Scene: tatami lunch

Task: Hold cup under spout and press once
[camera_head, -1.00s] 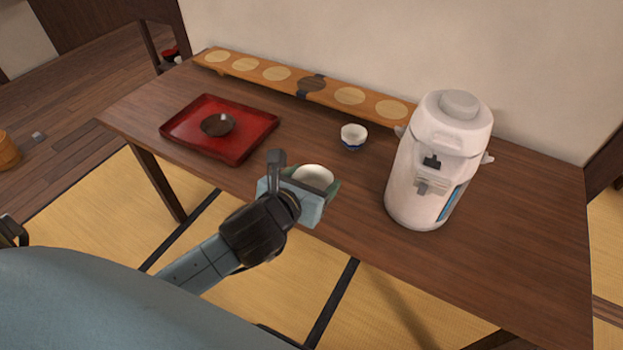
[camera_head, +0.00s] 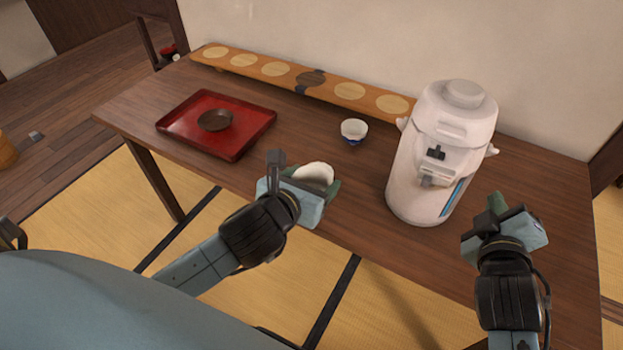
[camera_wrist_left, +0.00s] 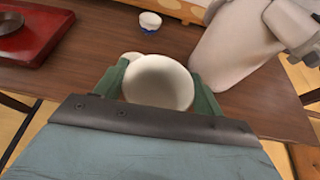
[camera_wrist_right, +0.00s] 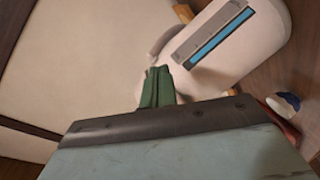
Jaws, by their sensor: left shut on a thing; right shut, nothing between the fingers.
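A white cup (camera_head: 314,174) is in my left gripper (camera_head: 306,186), above the table's front edge. In the left wrist view the cup (camera_wrist_left: 158,82) sits between the two green fingers, its open mouth in sight. The white dispenser (camera_head: 440,150) stands upright on the table, right of the cup.
A small white and blue cup (camera_head: 354,130) stands behind, left of the dispenser. A red tray (camera_head: 178,129) with a dark dish (camera_head: 215,120) lies at left. A long wooden board (camera_head: 330,87) with round inlays runs along the wall. The table's right side is clear.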

